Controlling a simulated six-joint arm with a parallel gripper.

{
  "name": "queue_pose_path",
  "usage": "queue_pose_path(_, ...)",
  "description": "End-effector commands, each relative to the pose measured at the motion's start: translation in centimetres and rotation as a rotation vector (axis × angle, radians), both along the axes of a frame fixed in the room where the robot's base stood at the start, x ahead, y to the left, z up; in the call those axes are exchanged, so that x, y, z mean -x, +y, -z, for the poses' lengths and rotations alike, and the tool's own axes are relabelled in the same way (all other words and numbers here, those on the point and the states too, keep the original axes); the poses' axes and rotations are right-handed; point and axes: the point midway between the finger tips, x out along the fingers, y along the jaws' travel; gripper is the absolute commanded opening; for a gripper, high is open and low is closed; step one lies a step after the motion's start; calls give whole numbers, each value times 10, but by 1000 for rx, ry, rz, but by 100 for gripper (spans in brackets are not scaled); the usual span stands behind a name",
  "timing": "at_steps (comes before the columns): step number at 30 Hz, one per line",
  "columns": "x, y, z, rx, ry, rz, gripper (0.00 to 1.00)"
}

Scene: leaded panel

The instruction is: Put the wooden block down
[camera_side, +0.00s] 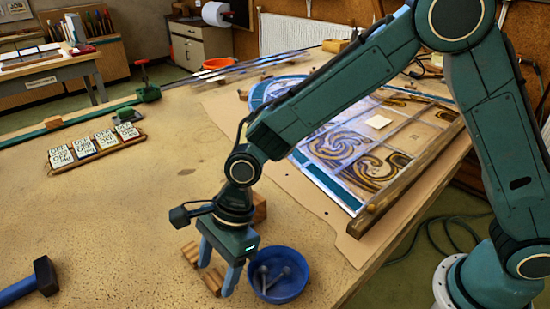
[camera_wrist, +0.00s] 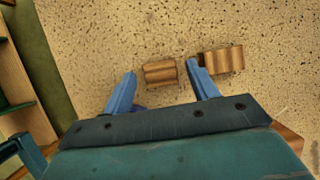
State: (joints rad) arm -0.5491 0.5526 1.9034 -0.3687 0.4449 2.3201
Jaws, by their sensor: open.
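Two small ribbed wooden blocks lie on the bench by my gripper. One wooden block (camera_wrist: 160,73) is between my fingertips in the wrist view, and it shows in the side view (camera_side: 213,282). The other wooden block (camera_wrist: 224,60) lies just outside one finger, also visible in the side view (camera_side: 190,254). My gripper (camera_side: 217,279) points down, open, low over the bench; its spread fingers also show in the wrist view (camera_wrist: 161,67). I cannot tell whether a finger touches either block. A plainer brown block (camera_side: 260,207) stands behind my gripper, partly hidden.
A blue bowl (camera_side: 280,290) with small grey items stands close right of my gripper. The leaded panel (camera_side: 350,150) and its wooden bar (camera_side: 405,180) lie behind. A hammer (camera_side: 40,278) lies left; a tray of cards (camera_side: 95,150) is farther back. The bench's left middle is clear.

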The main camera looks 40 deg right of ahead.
Motion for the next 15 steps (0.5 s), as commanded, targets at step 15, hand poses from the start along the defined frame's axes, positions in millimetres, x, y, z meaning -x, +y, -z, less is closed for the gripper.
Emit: queue_pose_path(15,-1,-30,-72,-1,-4,2,59)
